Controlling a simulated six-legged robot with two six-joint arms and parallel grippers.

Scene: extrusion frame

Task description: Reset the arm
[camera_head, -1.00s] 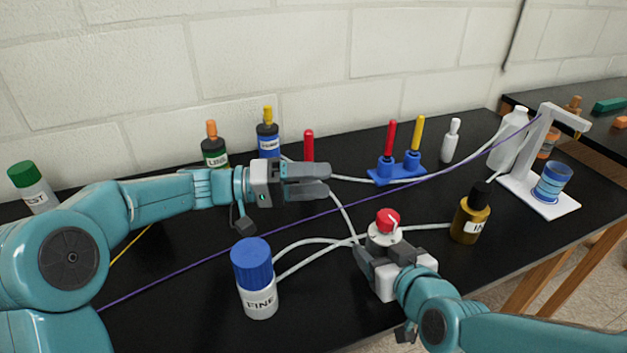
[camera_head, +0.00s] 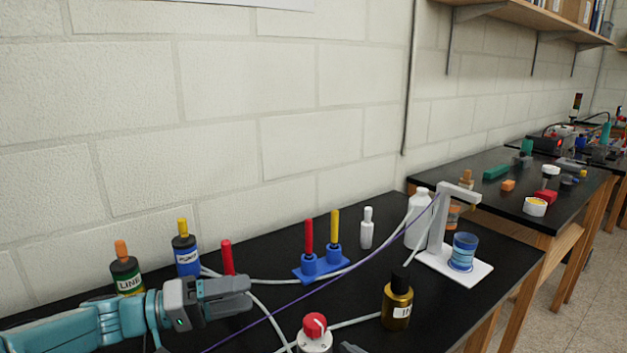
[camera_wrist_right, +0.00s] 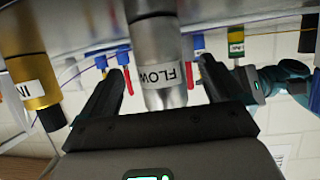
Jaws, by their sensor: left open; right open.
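My left gripper (camera_head: 249,293) reaches in from the lower left of the head view. My right gripper (camera_wrist_right: 158,68) is open in the right wrist view, with a finger on each side of a silver cylinder marked FLOW (camera_wrist_right: 163,60). I cannot tell whether the fingers touch it. In the head view, a red-topped knob (camera_head: 314,325) is at the bottom edge, and only a sliver of the right gripper shows beside it.
Nearby on the black bench are a green-labelled bottle (camera_head: 126,270), a blue-labelled bottle (camera_head: 185,252), a blue stand (camera_head: 322,268) with red and yellow rods, an amber bottle (camera_head: 397,303) and a white stand (camera_head: 478,268) with a blue cup. Tubing and a purple line cross the bench.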

